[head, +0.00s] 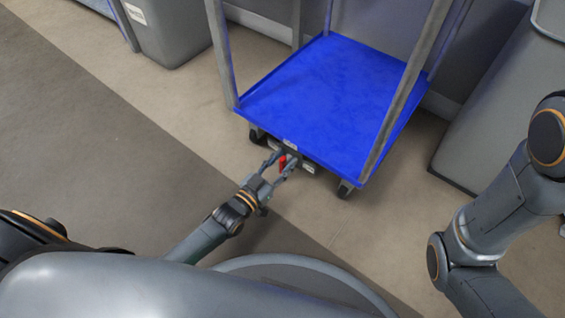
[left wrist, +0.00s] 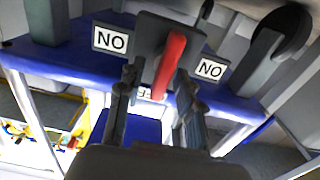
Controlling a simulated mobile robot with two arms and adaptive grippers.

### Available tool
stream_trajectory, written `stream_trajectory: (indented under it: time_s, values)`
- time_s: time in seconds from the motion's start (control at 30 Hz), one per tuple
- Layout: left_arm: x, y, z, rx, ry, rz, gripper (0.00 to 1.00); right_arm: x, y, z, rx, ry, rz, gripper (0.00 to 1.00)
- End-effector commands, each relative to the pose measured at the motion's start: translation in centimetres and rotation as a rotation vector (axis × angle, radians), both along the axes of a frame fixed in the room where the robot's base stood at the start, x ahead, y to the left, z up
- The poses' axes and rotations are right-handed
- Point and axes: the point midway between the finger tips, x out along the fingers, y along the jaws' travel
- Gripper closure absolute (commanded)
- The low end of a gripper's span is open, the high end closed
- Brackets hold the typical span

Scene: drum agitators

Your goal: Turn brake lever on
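A red brake lever (head: 282,161) sits on a dark bracket under the near edge of the blue cart (head: 330,95). In the left wrist view the red lever (left wrist: 170,64) stands out, slightly tilted, from its dark plate (left wrist: 150,35). White labels reading "NO" in this picture flank the plate, one on the left (left wrist: 110,40) and one on the right (left wrist: 210,69). A third label behind the fingers is partly hidden. My left gripper (head: 285,164) is open, its fingers on either side of the lever with gaps visible. My right gripper is out of view.
The cart has grey upright posts (head: 400,90) and dark casters (head: 345,188). A grey bin (head: 165,30) stands at the upper left and a grey cabinet (head: 495,105) at the right. The floor left of the cart is clear.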

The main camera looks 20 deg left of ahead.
Motion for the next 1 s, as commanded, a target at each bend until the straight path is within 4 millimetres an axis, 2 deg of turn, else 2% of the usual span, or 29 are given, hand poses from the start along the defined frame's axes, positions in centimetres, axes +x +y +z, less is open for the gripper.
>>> stream_trajectory:
  time_s: [0.17,0.33,0.37,0.77,1.0]
  values:
    - [0.0,0.0,0.1,0.0,-0.001,0.0,0.64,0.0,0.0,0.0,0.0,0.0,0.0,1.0]
    - [0.0,0.0,0.0,0.0,-0.001,0.0,0.97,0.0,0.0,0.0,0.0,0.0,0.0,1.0]
    - [0.0,0.0,0.0,0.0,-0.001,0.0,1.0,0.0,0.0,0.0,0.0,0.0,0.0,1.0]
    - [0.0,0.1,0.1,-0.028,0.01,0.0,1.0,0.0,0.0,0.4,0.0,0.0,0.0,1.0]
    - [0.1,0.3,0.2,-0.149,0.054,-0.001,1.0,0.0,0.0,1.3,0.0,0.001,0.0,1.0]
